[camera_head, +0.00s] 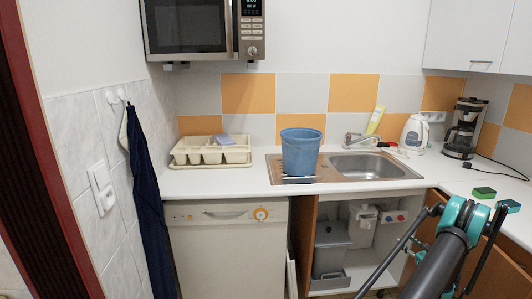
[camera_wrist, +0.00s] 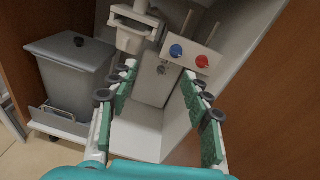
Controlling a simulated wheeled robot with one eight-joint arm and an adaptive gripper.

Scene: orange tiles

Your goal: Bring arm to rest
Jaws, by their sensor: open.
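My gripper (camera_wrist: 160,73) shows in the wrist view with its two green-padded fingers spread apart. Nothing is between the pads. The fingers point into the open cabinet under the sink, towards its white back part with a blue knob (camera_wrist: 176,51) and a red knob (camera_wrist: 202,61). In the head view, my dark grey and teal arm rises at the lower right, in front of the counter. My fingers cannot be made out there.
A grey bin (camera_head: 331,248) stands in the open cabinet; it also shows in the wrist view (camera_wrist: 75,72). A blue bucket (camera_head: 301,153) stands by the sink (camera_head: 366,166). A green block (camera_head: 484,192) lies on the counter near my arm. A wooden cabinet panel is close on the right.

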